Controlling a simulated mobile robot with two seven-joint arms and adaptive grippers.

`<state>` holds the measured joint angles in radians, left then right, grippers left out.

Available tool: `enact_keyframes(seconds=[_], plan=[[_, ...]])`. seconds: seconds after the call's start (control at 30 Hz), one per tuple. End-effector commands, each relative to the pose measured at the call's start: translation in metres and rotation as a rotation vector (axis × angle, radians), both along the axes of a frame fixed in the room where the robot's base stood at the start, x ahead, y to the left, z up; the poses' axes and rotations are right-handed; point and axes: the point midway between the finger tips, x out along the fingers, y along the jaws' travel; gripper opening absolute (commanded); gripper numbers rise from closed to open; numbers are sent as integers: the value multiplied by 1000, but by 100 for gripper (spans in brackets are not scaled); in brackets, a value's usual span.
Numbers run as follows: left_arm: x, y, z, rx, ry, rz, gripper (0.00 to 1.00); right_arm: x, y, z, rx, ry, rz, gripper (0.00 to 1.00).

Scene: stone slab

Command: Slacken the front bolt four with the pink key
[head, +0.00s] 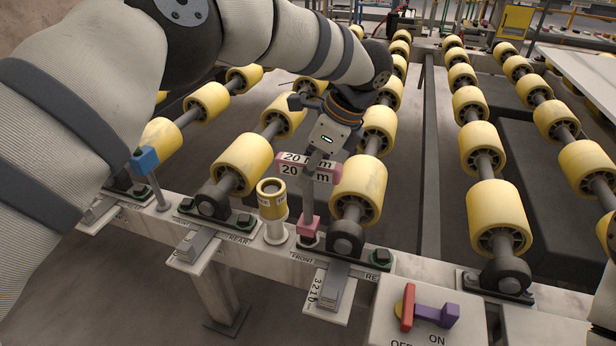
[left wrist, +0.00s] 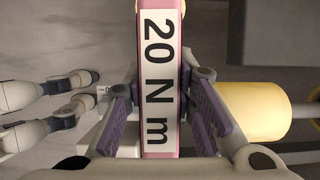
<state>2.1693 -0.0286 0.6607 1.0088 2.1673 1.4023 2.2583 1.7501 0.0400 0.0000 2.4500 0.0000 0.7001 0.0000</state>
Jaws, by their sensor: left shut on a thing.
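The pink key (head: 308,221) stands upright, with a T-shaped handle marked 20 N m, a grey shaft and a pink socket at its foot. Its socket is over the bolt place beside the FRONT label on the roller's bearing block (head: 346,240); the bolt under it is hidden. My left gripper (head: 318,161) is shut on the key's handle from above. In the left wrist view the handle (left wrist: 160,85) runs between the two fingers.
A blue key (head: 146,161) stands at a block to the left. A yellow-topped cylinder (head: 271,200) stands on the rail close left of the pink key. A switch box (head: 385,318) with red and purple levers is at front right. Yellow rollers (head: 359,188) fill the space behind.

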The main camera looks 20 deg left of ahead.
Motion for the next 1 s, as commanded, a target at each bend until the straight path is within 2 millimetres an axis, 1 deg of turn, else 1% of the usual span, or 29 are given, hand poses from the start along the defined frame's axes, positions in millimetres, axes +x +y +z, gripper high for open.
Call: enact_keyframes(seconds=[0.03,0.07,0.37,0.6,0.8,1.0], plan=[[0,0,6,0,-4,0,0,2,0,1,0,-6,0,40],[0,0,7,-1,-4,0,0,2,0,2,0,-7,0,40],[0,0,8,0,-2,0,0,2,0,2,0,-7,0,40],[0,0,34,0,-6,0,0,6,0,6,0,-23,0,40],[0,0,52,0,-4,-1,0,8,0,7,0,-29,0,40],[0,0,57,0,-1,0,0,8,0,7,0,-30,0,40]])
